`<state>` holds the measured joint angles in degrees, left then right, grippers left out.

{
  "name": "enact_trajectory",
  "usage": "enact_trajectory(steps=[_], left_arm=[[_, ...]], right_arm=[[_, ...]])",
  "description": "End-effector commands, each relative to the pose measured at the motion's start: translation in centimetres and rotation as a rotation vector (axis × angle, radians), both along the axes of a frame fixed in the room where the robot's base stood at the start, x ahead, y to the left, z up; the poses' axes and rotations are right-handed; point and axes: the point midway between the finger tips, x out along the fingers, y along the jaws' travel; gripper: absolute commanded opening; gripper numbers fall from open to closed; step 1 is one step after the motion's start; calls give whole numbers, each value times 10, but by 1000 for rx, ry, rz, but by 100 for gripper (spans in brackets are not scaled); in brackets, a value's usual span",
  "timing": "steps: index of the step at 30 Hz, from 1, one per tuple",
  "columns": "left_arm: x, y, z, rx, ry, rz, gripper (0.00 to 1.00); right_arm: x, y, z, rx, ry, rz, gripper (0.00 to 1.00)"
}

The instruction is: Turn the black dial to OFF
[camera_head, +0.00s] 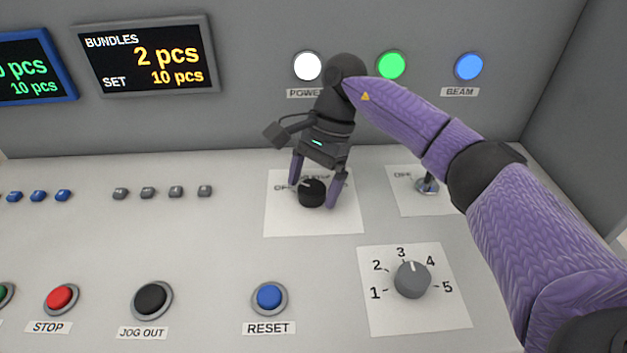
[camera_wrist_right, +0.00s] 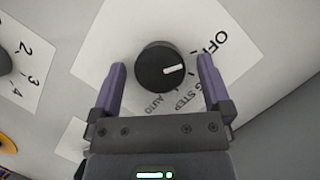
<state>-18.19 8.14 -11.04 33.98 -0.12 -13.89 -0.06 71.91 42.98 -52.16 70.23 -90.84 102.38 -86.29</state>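The black dial (camera_head: 312,193) sits on a white label plate (camera_head: 290,220) on the sloping panel. In the right wrist view the dial (camera_wrist_right: 160,66) has a white pointer mark aimed to the right, close to the OFF lettering (camera_wrist_right: 208,46); I cannot tell whether it lines up exactly. AUTO and partly hidden STEP lettering also show there. My right gripper (camera_head: 316,184) is open, with purple fingers on either side of the dial. In the wrist view the fingers (camera_wrist_right: 162,68) are visibly apart from it. My left gripper is not in view.
A grey numbered knob (camera_head: 412,280) is at front right, and a metal toggle switch (camera_head: 427,186) is right of the dial. The blue RESET (camera_head: 269,297), black JOG OUT (camera_head: 151,300) and red STOP (camera_head: 60,298) buttons line the front. Lamps and displays are on the back wall.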

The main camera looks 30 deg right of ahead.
Motion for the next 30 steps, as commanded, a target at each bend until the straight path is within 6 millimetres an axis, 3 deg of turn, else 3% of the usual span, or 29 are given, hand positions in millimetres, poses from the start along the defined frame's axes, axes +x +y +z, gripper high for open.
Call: enact_trajectory(steps=[8,15,19,30], left_arm=[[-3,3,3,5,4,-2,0],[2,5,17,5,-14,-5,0],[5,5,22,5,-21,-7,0],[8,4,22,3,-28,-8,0]], right_arm=[[1,-3,9,-1,-1,0,100],[9,-24,66,0,-3,-2,100],[12,-32,86,0,-2,-3,100],[13,-36,91,0,1,0,100]])
